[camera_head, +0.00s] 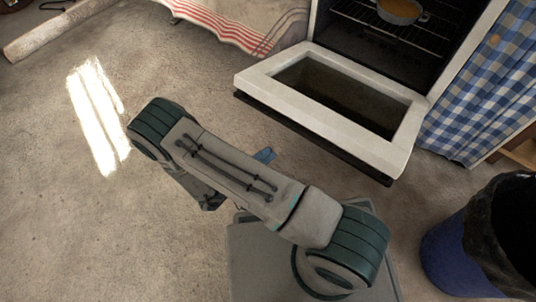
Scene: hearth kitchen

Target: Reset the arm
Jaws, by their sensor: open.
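My arm folds across the middle of the view, from my base at the lower right to its elbow at the left. What looks like part of my gripper (212,202) shows dark below the arm link, over the floor. Most of it is hidden by the arm, and no object shows in it.
The oven door (325,135) hangs open close behind my arm. A pan (401,10) with orange-yellow food sits on the oven rack (365,22). A blue bin (446,258) with a black liner stands at right. A checked cloth (480,85) hangs beside the oven. Floor (60,220) at left is clear.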

